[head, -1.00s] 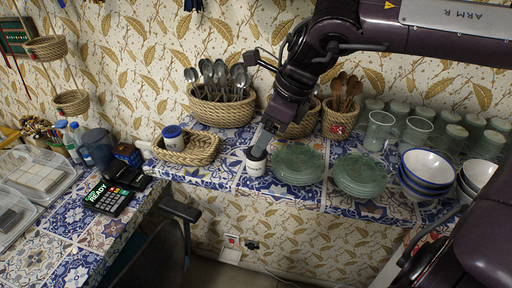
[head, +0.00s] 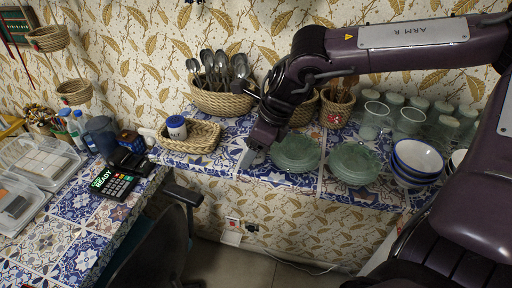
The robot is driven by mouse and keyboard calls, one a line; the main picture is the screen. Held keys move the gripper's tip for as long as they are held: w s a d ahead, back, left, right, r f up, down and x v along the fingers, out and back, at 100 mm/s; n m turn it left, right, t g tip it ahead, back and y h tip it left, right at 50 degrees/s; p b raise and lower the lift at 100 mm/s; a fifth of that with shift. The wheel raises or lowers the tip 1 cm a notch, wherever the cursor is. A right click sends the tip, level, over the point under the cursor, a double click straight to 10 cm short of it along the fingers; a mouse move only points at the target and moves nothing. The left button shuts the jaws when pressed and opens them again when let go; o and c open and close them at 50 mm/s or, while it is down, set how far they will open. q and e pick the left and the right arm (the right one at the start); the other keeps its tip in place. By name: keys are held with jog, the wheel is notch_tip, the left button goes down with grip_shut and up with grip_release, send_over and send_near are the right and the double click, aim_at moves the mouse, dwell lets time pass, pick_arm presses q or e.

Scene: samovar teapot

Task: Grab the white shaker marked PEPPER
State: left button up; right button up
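My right gripper (head: 254,150) reaches down over the front edge of the tiled shelf, left of the green plate stacks. A small pale shape shows at its tip; I cannot tell whether it is a finger or part of the white shaker. The shaker's body and its PEPPER marking cannot be made out now, and the gripper and wrist cover the spot where a small white container stood. Whether the fingers are open or shut is hidden. My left gripper is not in view.
Green plate stacks (head: 296,154) and (head: 353,164) stand right of the gripper, with blue-rimmed bowls (head: 418,157) beyond. A wicker tray (head: 203,138) holding a blue-lidded white jar (head: 177,127) is to the left. A spoon basket (head: 218,101) stands behind.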

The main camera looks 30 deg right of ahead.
jog(key=c, duration=1.1)
